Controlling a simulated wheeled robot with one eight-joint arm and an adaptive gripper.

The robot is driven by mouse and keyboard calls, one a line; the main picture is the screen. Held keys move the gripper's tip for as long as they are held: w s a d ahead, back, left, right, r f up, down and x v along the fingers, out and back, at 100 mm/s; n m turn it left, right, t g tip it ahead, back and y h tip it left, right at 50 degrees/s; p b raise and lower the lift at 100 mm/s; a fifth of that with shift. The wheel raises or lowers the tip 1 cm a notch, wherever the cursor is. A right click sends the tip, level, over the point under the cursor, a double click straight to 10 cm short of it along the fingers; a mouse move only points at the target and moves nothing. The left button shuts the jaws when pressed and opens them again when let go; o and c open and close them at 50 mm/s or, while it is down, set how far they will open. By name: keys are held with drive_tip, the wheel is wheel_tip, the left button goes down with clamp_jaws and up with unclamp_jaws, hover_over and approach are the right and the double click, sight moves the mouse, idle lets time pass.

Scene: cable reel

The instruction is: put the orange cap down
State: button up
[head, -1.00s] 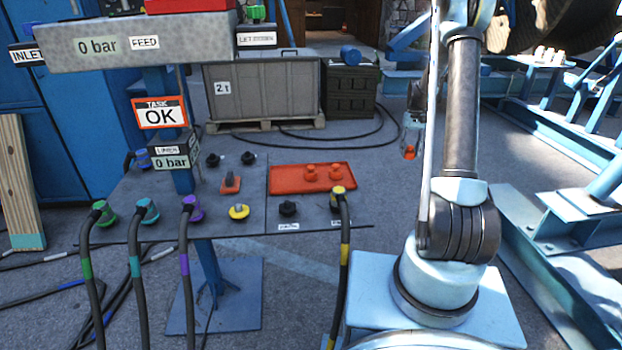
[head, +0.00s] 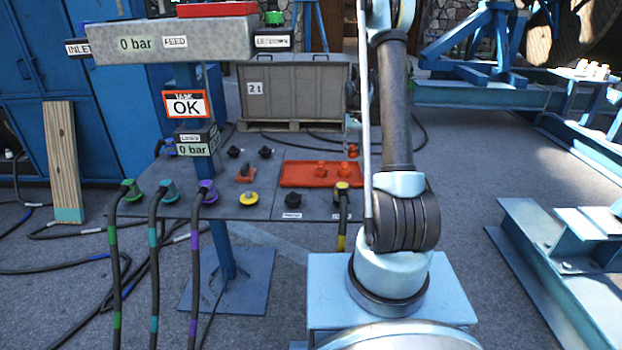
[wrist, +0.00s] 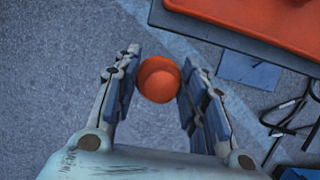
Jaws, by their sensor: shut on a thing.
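My gripper (wrist: 160,88) is shut on the orange cap (wrist: 158,80), which sits between its two fingers in the wrist view. In the head view the held cap (head: 352,151) shows just past the far right corner of the orange tray (head: 290,183), and my arm hides most of the gripper. Two other orange caps (head: 321,169) (head: 345,170) stand in the tray. In the wrist view the tray (wrist: 265,22) lies at the upper right, and the held cap appears over the ground beside the table edge.
A gauge post (head: 185,75) rises at the left. A grey crate (head: 290,92) stands behind.

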drive_tip(key=shift+a, duration=0.4)
drive_tip(key=shift+s+a, duration=0.1)
drive_tip(key=s+a+r+m, duration=0.2)
drive_tip(key=a, duration=0.1)
drive_tip(key=s+a+r+m+y, duration=0.1)
drive_tip(key=s+a+m, duration=0.1)
drive_tip(key=a, duration=0.1)
drive_tip(key=s+a+r+m, duration=0.2)
drive_tip(key=a, duration=0.2)
drive_tip(key=shift+s+r+t+y, duration=0.15)
drive_tip(key=shift+r+t+y, duration=0.15)
drive_tip(key=shift+y, duration=0.1)
drive_tip(key=s+a+r+m+t+y, duration=0.1)
drive_tip(key=s+a+r+m+t, duration=0.1)
drive_tip(key=s+a+r+m, duration=0.45)
approach(303, 175)
drive_tip(key=shift+g, duration=0.3)
drive_tip(key=shift+w+x, duration=0.15)
drive_tip(key=shift+x, duration=1.3)
drive_tip(key=shift+w+x, duration=0.1)
drive_tip(key=shift+x, duration=1.35)
drive_tip(key=shift+f, duration=0.1)
